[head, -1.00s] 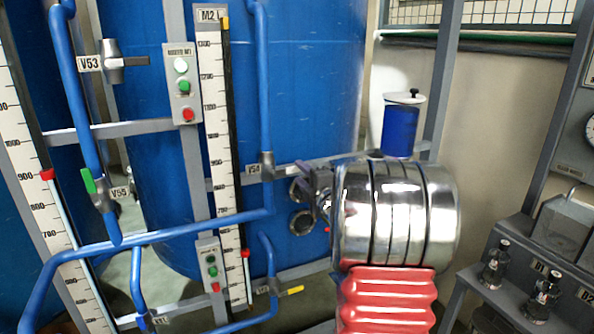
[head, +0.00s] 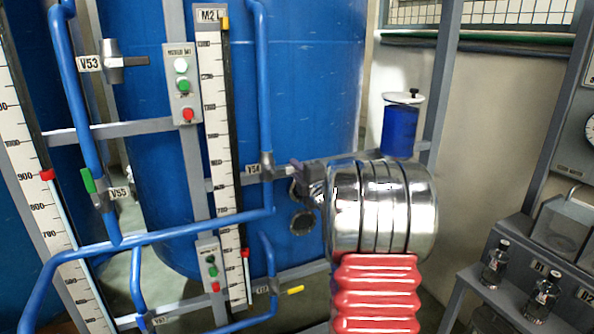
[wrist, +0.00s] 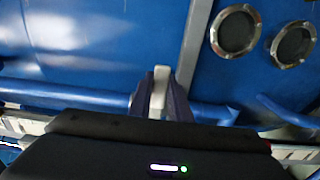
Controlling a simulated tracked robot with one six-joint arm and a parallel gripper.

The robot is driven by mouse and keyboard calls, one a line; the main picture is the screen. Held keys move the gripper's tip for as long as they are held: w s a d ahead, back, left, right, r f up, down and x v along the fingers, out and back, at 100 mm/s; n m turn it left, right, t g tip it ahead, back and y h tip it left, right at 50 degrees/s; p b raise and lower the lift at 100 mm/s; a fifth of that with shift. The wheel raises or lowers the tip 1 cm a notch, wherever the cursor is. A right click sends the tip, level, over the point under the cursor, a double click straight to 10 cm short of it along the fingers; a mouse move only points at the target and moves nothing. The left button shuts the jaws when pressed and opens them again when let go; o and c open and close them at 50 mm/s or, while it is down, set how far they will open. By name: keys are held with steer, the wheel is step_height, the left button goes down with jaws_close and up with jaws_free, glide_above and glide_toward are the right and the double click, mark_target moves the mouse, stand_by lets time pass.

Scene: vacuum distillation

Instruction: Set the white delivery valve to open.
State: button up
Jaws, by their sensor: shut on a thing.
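The white valve handle (wrist: 158,92) shows in the wrist view as a pale upright piece between the two dark fingers of my gripper (wrist: 161,100). My gripper is shut on it. In the head view my gripper (head: 298,172) is just right of the grey valve body (head: 266,165) by the V54 label (head: 253,169), on a vertical blue pipe. The handle is hidden there by my gripper, so its angle to the pipe is hard to tell.
Valve V53 (head: 112,62) and green-handled V55 (head: 88,181) are to the left. A yellow-handled valve (head: 292,290) is below. A blue container (head: 400,130) stands behind my arm. Bottles (head: 495,264) stand on the right rack. Blue tanks (head: 310,80) fill the back.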

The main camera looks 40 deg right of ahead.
steer(key=shift+f, duration=0.1)
jaws_close()
steer(key=shift+s+d, duration=0.15)
steer(key=shift+d, duration=0.1)
